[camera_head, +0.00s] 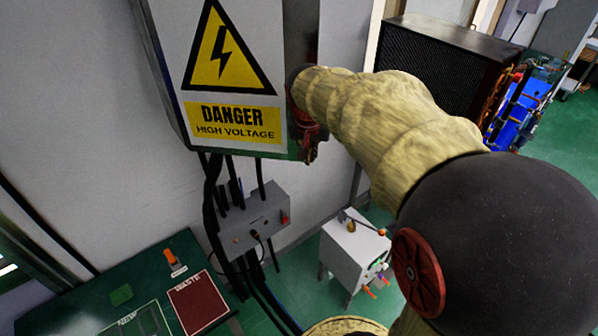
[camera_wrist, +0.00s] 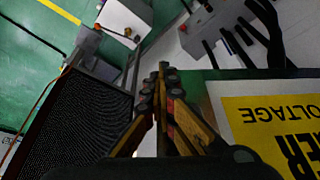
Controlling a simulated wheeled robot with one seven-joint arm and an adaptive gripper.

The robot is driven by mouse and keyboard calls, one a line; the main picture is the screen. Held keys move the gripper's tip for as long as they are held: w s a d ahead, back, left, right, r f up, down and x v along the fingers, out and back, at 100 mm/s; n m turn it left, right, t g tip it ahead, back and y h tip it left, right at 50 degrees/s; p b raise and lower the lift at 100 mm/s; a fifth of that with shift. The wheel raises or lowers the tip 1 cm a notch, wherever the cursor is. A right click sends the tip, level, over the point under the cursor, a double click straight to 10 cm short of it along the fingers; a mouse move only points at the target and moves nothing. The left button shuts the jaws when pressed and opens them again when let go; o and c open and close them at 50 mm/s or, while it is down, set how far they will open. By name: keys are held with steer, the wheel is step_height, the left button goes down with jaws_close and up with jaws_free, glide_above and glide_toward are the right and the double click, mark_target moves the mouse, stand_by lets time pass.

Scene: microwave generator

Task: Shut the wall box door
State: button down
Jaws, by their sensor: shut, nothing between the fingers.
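The wall box door (camera_head: 228,75) is a light panel with a yellow danger sign and a "HIGH VOLTAGE" label, at the top of the head view. In the wrist view the door (camera_wrist: 275,125) shows upside down at the right, with part of its yellow label. My gripper (camera_head: 308,150) is at the door's lower right edge, partly hidden by my arm. In the wrist view the fingers of my gripper (camera_wrist: 162,75) are together and empty, beside the door's edge. I cannot tell whether they touch it or how far the door stands open.
A grey switch box (camera_head: 255,222) with black cables is below the door. A white cabinet (camera_head: 352,250) stands on the green floor. A large dark grilled unit (camera_head: 440,62) is behind my arm. A green table (camera_head: 75,300) with a red panel (camera_head: 198,302) is at lower left.

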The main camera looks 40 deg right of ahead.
steer(key=w+d+n+y+p, duration=0.1)
steer(key=w+d+n+p, duration=0.2)
steer(key=w+d, duration=0.4)
steer(key=w+d+n+t+y+p, duration=0.1)
steer(key=w+d+n+p, duration=0.3)
steer(key=w, duration=1.4)
steer(key=shift+w+d+n+y, duration=0.35)
steer(key=shift+d+n+y, duration=0.25)
steer(key=shift+d+n, duration=0.9)
steer(key=shift+d+r+m, duration=0.15)
steer(key=shift+d+m, duration=0.15)
